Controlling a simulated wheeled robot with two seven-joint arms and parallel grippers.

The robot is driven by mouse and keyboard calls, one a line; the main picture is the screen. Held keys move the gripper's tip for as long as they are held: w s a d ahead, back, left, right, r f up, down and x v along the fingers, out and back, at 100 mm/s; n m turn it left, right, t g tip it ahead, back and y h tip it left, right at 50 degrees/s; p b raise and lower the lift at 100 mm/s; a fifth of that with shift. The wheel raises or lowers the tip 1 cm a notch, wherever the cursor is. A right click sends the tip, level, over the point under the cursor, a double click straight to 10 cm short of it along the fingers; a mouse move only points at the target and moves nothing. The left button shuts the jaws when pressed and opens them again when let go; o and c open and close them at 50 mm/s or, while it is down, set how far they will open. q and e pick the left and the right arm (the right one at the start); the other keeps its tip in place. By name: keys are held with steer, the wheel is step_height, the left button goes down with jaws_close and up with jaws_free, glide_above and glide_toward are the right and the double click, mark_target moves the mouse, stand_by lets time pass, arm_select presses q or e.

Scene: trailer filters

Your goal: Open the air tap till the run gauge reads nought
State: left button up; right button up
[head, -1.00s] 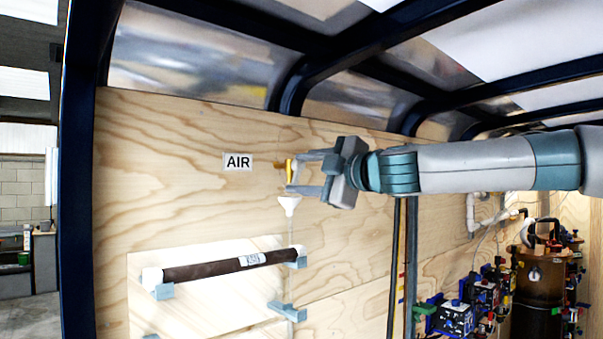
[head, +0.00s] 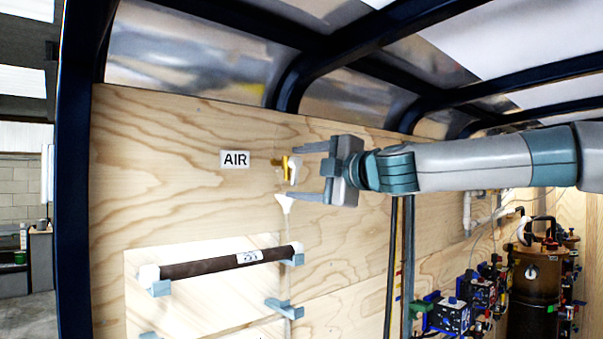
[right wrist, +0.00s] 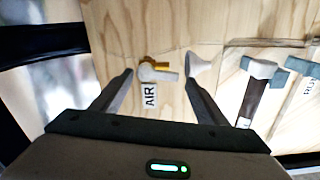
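The air tap (head: 289,167), brass-yellow with a white handle, sits on the plywood wall just right of the AIR label (head: 235,159). It also shows in the right wrist view (right wrist: 157,72). My right gripper (head: 300,172) is open, its two fingers spread above and below the tap in the head view. In the right wrist view, the open gripper (right wrist: 158,80) has a gap between each finger and the tap, and holds nothing. A white funnel-shaped piece (head: 285,202) is just below the tap, near the lower finger. The run gauge is not recognisable in these frames. My left gripper is not in view.
A brown tube (head: 210,264) with white ends rests on blue-grey brackets below. Dark vertical rails (head: 392,260) and coloured equipment (head: 455,315) stand to the right.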

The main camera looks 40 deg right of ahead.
steer(key=shift+s, duration=0.2)
steer(key=shift+s+b, duration=0.5)
steer(key=shift+s, duration=0.4)
steer(key=s+d+b, duration=0.1)
steer(key=s+b, duration=0.2)
steer(key=s, duration=1.2)
steer(key=shift+d, duration=0.2)
